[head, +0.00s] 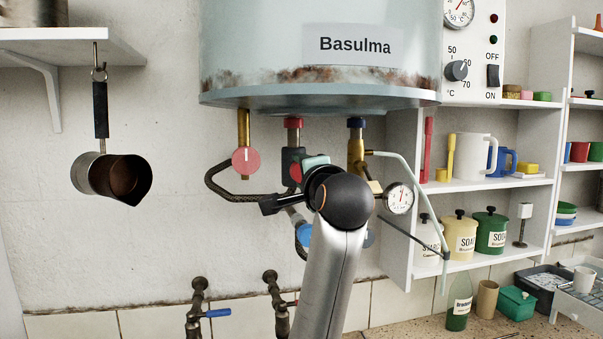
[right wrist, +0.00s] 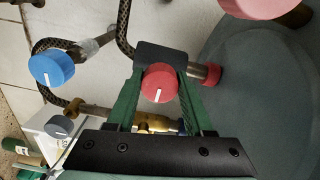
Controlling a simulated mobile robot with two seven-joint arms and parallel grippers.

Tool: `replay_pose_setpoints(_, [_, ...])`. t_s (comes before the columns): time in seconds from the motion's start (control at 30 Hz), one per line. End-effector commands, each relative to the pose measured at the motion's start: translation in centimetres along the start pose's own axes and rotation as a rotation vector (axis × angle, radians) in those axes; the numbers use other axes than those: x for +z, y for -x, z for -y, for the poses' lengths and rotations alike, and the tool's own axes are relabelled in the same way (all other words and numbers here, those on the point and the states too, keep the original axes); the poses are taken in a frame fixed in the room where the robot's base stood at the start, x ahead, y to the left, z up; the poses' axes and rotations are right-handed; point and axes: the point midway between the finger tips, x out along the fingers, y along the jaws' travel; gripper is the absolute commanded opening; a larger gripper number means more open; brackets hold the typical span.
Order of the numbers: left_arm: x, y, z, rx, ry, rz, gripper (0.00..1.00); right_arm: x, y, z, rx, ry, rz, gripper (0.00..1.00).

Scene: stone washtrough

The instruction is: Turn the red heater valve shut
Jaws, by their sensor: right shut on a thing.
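The heater (head: 320,45) is a pale, rust-edged tank on the wall. Under it, a red valve knob (head: 296,172) sits on a dark block, partly hidden by my right gripper (head: 308,168). In the right wrist view the red knob (right wrist: 160,82) with a white mark lies between the green fingers of my right gripper (right wrist: 158,85), which is shut on it. The mark points toward the bottom of that view. A second, pinker red knob (head: 245,161) hangs on a brass pipe to the left, its white mark upright. My left gripper is not in view.
A blue knob (head: 304,235) is below the held valve, with a dial gauge (head: 399,198) to the right. Braided hoses loop close by. Shelves (head: 490,184) with jars and mugs stand at right. A pot (head: 112,177) hangs at left.

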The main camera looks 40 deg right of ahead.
Motion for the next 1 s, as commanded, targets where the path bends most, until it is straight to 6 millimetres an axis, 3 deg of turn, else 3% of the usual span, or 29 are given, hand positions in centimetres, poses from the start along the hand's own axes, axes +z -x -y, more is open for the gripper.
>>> replay_pose_setpoints(0.07, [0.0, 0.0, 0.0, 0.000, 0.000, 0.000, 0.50, -0.1, 0.0, -0.2, 0.004, 0.000, -0.002, 0.00])
replay_pose_setpoints(0.1, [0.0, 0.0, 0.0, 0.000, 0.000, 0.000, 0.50, -0.1, 0.0, -0.2, 0.004, 0.000, -0.002, 0.55])
replay_pose_setpoints(0.33, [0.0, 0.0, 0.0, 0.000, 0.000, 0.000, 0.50, 0.0, 0.0, -0.1, 0.002, 0.001, -0.001, 0.81])
replay_pose_setpoints(0.67, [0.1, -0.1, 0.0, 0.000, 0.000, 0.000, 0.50, 0.0, 0.4, 0.0, -0.001, 0.001, -0.001, 0.82])
replay_pose_setpoints(0.77, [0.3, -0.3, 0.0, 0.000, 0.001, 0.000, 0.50, 0.0, 1.6, 0.0, -0.004, 0.000, 0.000, 0.82])
replay_pose_setpoints(1.0, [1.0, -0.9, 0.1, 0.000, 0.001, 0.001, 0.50, 0.0, 6.8, 0.0, -0.006, -0.002, 0.000, 0.82])
